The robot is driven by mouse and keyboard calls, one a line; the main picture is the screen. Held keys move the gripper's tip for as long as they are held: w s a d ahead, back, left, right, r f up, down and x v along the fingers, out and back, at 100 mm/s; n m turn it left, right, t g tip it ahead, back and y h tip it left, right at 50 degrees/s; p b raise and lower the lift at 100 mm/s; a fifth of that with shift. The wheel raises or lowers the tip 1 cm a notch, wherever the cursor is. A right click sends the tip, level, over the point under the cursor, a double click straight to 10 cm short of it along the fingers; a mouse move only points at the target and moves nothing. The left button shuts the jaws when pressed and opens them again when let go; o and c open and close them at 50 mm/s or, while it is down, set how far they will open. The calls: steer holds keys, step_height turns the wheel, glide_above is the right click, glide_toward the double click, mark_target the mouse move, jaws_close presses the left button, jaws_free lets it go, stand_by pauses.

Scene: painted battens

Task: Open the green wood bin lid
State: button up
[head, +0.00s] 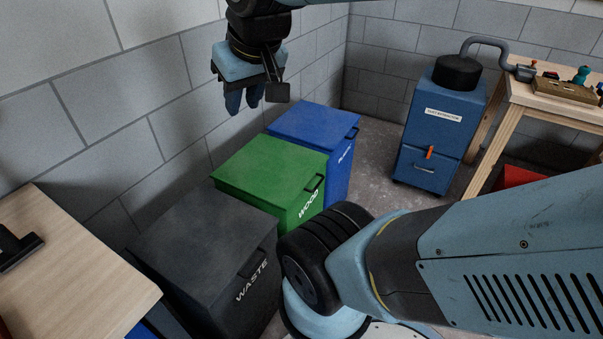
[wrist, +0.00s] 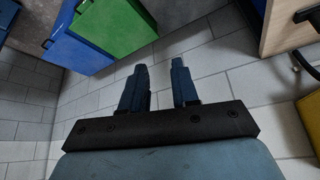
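The green wood bin (head: 295,205) stands against the grey block wall, marked WOOD on its front. Its green lid (head: 262,168) lies flat and closed, with a dark handle (head: 315,186) at its front edge. The green bin also shows in the wrist view (wrist: 113,27), at the top left. My gripper (head: 245,103) hangs in the air near the wall, above and behind the bins, apart from the lid. In the wrist view its two fingers (wrist: 161,72) are spread with an empty gap between them.
A dark waste bin (head: 215,235) stands in front of the green bin and a blue bin (head: 315,128) behind it. A wooden table (head: 75,260) is at left. A blue dust extractor (head: 436,125) and wooden bench (head: 545,98) stand at right. Floor between is clear.

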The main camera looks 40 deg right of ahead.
steer(key=w+d+f+m+g+y, duration=0.45)
steer(key=w+d+f+m, duration=0.25)
steer(key=w+f+m, duration=0.35)
steer(key=m+t+y, duration=0.9)
steer(key=m, duration=1.7)
glide_above(318, 184)
steer(key=s, duration=0.3)
step_height(318, 184, down, 29)
steer(key=s+d+f+m+t+h, duration=0.35)
steer(key=s+f+m, duration=0.2)
steer(key=f, duration=0.35)
steer(key=s+d+f+m+t+h, duration=0.2)
steer(key=s+f+m+t, duration=0.25)
steer(key=f+m, duration=0.3)
steer(key=shift+t+h, duration=0.25)
steer(key=shift+h, duration=0.05)
steer(key=x, duration=0.9)
steer(key=f+x, duration=0.1)
steer(key=x, duration=0.4)
steer(key=shift+w, duration=0.3)
